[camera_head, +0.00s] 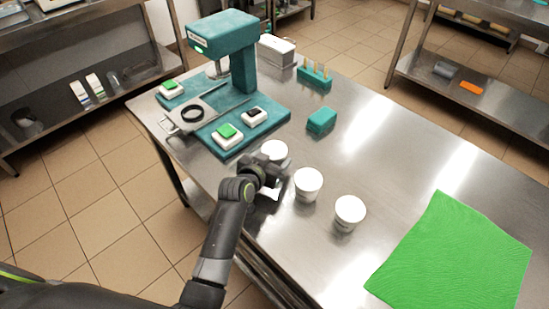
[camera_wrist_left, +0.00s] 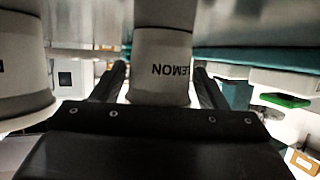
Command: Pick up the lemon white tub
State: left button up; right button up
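The lemon white tub (camera_wrist_left: 161,68) shows in the left wrist view with the word LEMON upside down on its side. In the head view the tub just beyond my left gripper (camera_head: 274,151) appears to be this one, partly hidden by the gripper. My left gripper (camera_head: 272,172) is low over the table's near side. In the wrist view its two fingers (camera_wrist_left: 160,72) stand open on either side of the lemon tub, with narrow gaps visible. My right gripper is not in view.
Two more white tubs (camera_head: 308,184) (camera_head: 349,212) stand to the right, the nearer one close to my gripper. A teal machine (camera_head: 228,45) on a teal base stands behind left. A green cloth (camera_head: 455,255) lies at right on the steel table (camera_head: 400,160).

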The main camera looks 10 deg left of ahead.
pick_arm(q)
grip_shut()
jog(key=shift+r, duration=0.1)
